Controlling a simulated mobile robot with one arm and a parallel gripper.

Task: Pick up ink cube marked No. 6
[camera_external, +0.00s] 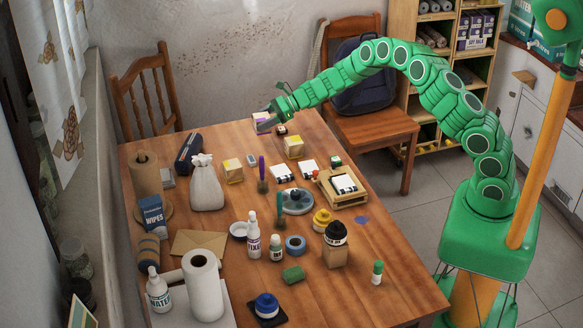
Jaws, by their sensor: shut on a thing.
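My gripper (270,114) is at the far edge of the wooden table, at the end of my green arm. It is shut on a small pale cube with a purple patch (263,121). The cube is partly hidden by the gripper, and its number is too small to read. I cannot tell whether it touches the table. Similar cubes with yellow stand on the table: one nearer (293,147) and one farther left (233,170). Their markings are not legible either.
A small dark item (281,130) lies close to the held cube. A white cloth bag (206,186), a paper roll (203,286), bottles (253,236) and a wooden tray (346,201) crowd the table. A chair with a backpack (362,78) stands behind. The front right tabletop is clearer.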

